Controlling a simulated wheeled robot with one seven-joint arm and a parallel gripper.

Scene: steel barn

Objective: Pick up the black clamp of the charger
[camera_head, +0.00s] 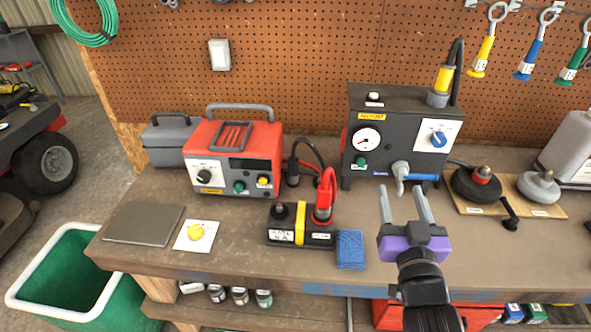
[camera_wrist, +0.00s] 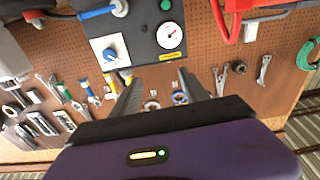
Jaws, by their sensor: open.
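The charger (camera_head: 234,160) is a red box with a grey handle and knobs, standing on the bench left of centre. Its black clamp (camera_head: 293,178) appears to stand on the bench just right of the charger, with a black cable arching over it. The red clamp (camera_head: 322,212) sits at the right end of a black battery (camera_head: 283,238) with a yellow band. My gripper (camera_head: 402,190), with a purple body, is open and empty, well to the right of the black clamp. In the wrist view its two fingers (camera_wrist: 158,80) are apart; I cannot make out the black clamp there.
A dark machine (camera_head: 359,109) with a gauge stands behind my gripper. A blue sponge (camera_head: 350,250) lies right of the battery. A pegboard (camera_head: 300,60) closes the back.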

